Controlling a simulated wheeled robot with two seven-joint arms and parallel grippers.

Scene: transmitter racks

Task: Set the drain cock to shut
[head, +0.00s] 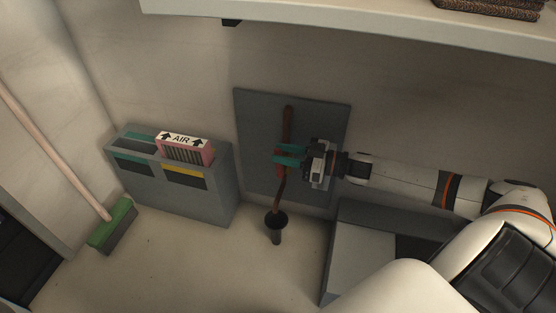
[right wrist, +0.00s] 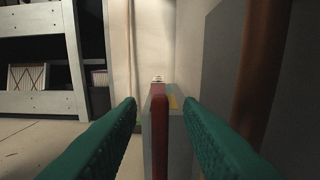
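The drain cock's red lever (head: 280,171) is at a rust-brown pipe (head: 287,125) on a grey wall panel (head: 255,120). The lever appears roughly in line with the pipe. My right gripper (head: 277,155) reaches in from the right, with its teal fingers at the lever. In the right wrist view, the red lever (right wrist: 160,130) stands upright between the open fingers of the right gripper (right wrist: 160,106), with a gap on each side. The brown pipe (right wrist: 263,70) is to the right of the fingers there. The fingers partly hide the cock in the head view. My left gripper is out of view.
A black drain funnel (head: 276,220) stands below the pipe. A grey filter box (head: 200,195) with a pink AIR filter (head: 186,149) is to the left. A green broom (head: 112,225) leans farther left. A pale shelf (head: 350,28) overhangs above.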

